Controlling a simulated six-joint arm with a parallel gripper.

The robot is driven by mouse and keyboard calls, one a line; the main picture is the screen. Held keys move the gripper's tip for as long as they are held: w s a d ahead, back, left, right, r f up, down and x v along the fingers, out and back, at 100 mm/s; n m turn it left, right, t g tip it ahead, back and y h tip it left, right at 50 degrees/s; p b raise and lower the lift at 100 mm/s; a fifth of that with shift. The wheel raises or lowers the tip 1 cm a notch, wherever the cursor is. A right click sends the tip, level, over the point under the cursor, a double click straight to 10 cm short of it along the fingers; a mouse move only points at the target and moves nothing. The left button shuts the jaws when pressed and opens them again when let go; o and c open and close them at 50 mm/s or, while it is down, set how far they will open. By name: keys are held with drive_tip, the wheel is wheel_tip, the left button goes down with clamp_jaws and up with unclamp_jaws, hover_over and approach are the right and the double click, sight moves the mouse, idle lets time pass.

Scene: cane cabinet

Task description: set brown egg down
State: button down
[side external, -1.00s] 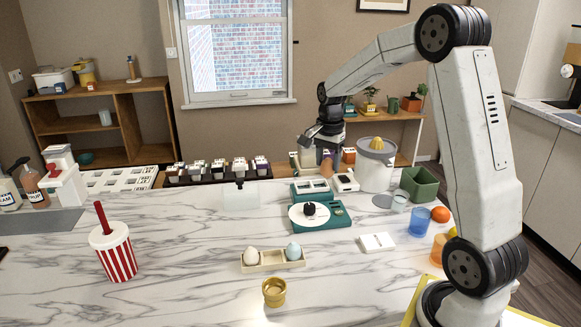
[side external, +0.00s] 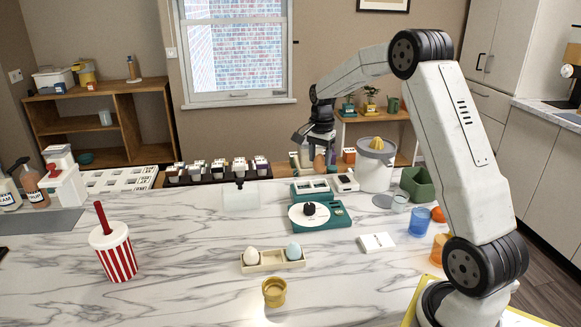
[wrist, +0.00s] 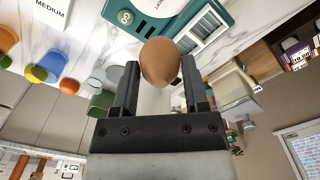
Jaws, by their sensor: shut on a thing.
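The brown egg (wrist: 160,62) is held between the two fingers of my gripper (wrist: 159,72) in the wrist view. In the side view my gripper (side external: 320,158) hangs in the air at the back of the counter, behind the teal scale (side external: 336,217); the egg shows small between its fingers. A cream egg holder (side external: 272,266) stands at the front middle with a whitish egg (side external: 250,256) at its left and a pale blue egg (side external: 293,251) at its right. A gold cup (side external: 274,292) stands in front of the holder.
A white juicer (side external: 375,170) stands right of my gripper. A green bin (side external: 419,185), blue cup (side external: 419,222) and white card (side external: 376,243) lie to the right. A striped drink cup (side external: 115,256) stands at left. The marble between it and the egg holder is clear.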

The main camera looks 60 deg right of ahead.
drive_tip(key=shift+w+d+f, duration=0.6)
drive_tip(key=shift+w+f, duration=0.55)
drive_tip(key=shift+w, duration=0.05)
drive_tip(key=shift+w+d+f, duration=0.65)
drive_tip(key=shift+w+f, duration=0.5)
drive_tip(key=shift+w, duration=0.1)
drive_tip(key=shift+w+d+f, duration=0.6)
drive_tip(key=shift+w+f, duration=0.55)
drive_tip(key=shift+w, duration=0.05)
drive_tip(key=shift+f, duration=0.1)
drive_tip(key=shift+w+d+f, duration=0.1)
drive_tip(key=shift+w+f, duration=0.1)
drive_tip(key=shift+f, duration=1.55)
drive_tip(key=shift+f, duration=0.15)
drive_tip(key=shift+c, duration=0.5)
unclamp_jaws()
